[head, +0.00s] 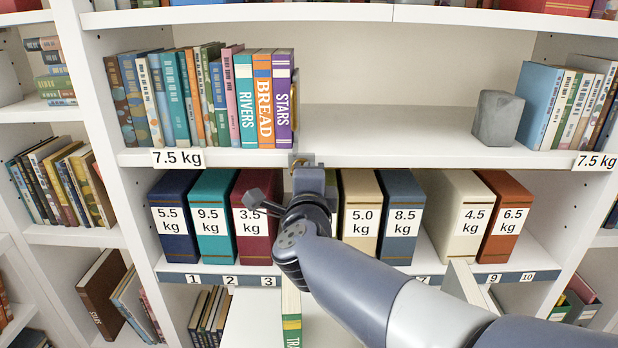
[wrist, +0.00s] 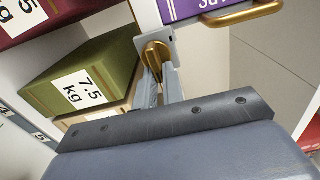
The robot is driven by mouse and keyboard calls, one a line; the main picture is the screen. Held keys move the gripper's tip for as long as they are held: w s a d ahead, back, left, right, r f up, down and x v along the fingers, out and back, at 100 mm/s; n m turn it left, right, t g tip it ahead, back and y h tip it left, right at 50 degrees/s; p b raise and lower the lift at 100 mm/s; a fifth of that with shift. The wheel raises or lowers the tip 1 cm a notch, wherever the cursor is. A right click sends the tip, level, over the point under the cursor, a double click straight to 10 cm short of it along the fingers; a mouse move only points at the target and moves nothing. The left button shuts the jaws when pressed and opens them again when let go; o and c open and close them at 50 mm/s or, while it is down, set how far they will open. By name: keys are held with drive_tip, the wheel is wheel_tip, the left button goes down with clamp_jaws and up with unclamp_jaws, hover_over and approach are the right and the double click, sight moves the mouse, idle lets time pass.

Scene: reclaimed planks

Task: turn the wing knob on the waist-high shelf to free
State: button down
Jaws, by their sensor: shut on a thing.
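The wing knob (wrist: 154,56) is brass-coloured and sits on a small grey plate (wrist: 172,44) at the shelf's front edge. In the wrist view my gripper (wrist: 161,78) has its two grey fingers closed around the knob's wing. In the head view my gripper (head: 306,172) is at the front edge of the waist-high shelf (head: 400,157), below the purple STARS book; only a bit of the knob (head: 299,161) shows above it. No marking for free can be read, so I cannot tell the knob's setting.
Books stand on the shelf's left, including STARS (head: 281,100), which has a brass handle (wrist: 243,12) close by in the wrist view. A grey block (head: 498,118) stands right. Weight-labelled boxes, including a green 7.5 kg one (wrist: 82,77), fill the shelf below. The middle shelf space is clear.

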drive_tip(key=c, duration=1.5)
unclamp_jaws()
drive_tip(key=shift+s+a+p, duration=0.2)
drive_tip(key=shift+s+p, duration=0.85)
drive_tip(key=shift+s, duration=4.35)
drive_tip(key=w+b, duration=0.1)
drive_tip(key=w, duration=0.4)
drive_tip(key=w+b, duration=0.1)
drive_tip(key=w, duration=0.4)
drive_tip(key=shift+w+d, duration=0.2)
drive_tip(key=shift+w, duration=0.2)
